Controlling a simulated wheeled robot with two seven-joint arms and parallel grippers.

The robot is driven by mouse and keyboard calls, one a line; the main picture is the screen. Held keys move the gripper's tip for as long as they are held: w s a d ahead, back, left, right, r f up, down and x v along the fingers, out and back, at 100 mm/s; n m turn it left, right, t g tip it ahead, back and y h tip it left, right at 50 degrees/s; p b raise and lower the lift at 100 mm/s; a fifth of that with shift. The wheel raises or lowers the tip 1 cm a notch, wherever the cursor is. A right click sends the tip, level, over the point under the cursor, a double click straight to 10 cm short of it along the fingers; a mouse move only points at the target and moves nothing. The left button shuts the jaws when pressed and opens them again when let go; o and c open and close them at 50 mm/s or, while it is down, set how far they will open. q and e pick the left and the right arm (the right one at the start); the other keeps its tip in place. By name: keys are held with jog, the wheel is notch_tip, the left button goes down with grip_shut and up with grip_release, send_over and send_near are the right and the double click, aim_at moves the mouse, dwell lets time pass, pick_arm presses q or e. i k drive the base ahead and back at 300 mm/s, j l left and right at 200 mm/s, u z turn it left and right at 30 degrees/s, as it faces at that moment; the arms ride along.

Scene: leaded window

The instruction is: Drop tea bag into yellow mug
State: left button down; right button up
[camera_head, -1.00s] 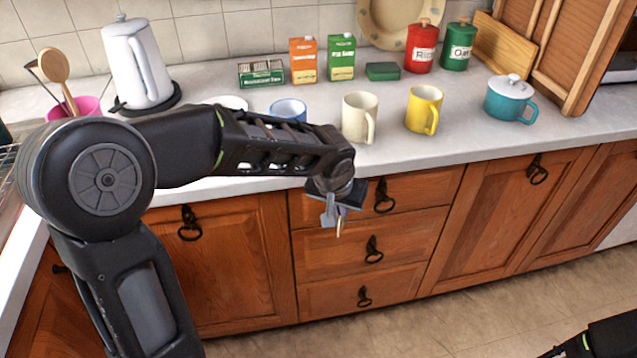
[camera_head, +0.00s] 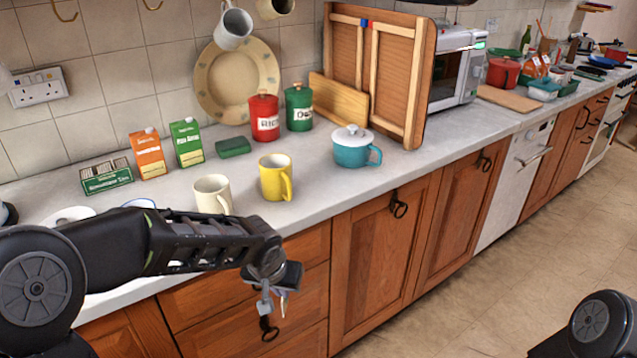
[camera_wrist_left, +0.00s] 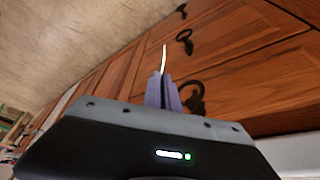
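The yellow mug (camera_head: 272,177) stands upright on the counter in the head view, its handle to the right. My left gripper (camera_head: 273,304) is in front of the counter's front edge, below the counter top and well apart from the mug. Its fingers are shut on a thin pale piece, seen edge-on, that looks like the tea bag (camera_wrist_left: 163,58). In the left wrist view this piece sticks out past the closed fingertips of the gripper (camera_wrist_left: 163,88). A green tea box (camera_head: 107,185) stands at the back left. My right gripper is out of view.
A cream mug (camera_head: 211,194) stands just left of the yellow mug, and a teal lidded pot (camera_head: 350,150) to its right. Red and green canisters (camera_head: 265,118) are behind. Wooden drawers and cabinets (camera_head: 380,250) are below the counter.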

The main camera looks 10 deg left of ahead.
aim_at(277, 170)
jog(key=i+l+z, duration=0.1)
jog(key=z, duration=0.25)
jog(key=i+l+z, duration=0.1)
jog(key=z, duration=0.25)
jog(key=i+z, duration=0.1)
jog(key=z, duration=0.25)
jog(key=i+l+u, duration=0.2)
jog(key=u, duration=0.25)
jog(key=i+l+u, duration=0.1)
jog(key=u, duration=0.35)
jog(key=i+l+u, duration=0.1)
jog(key=u, duration=0.35)
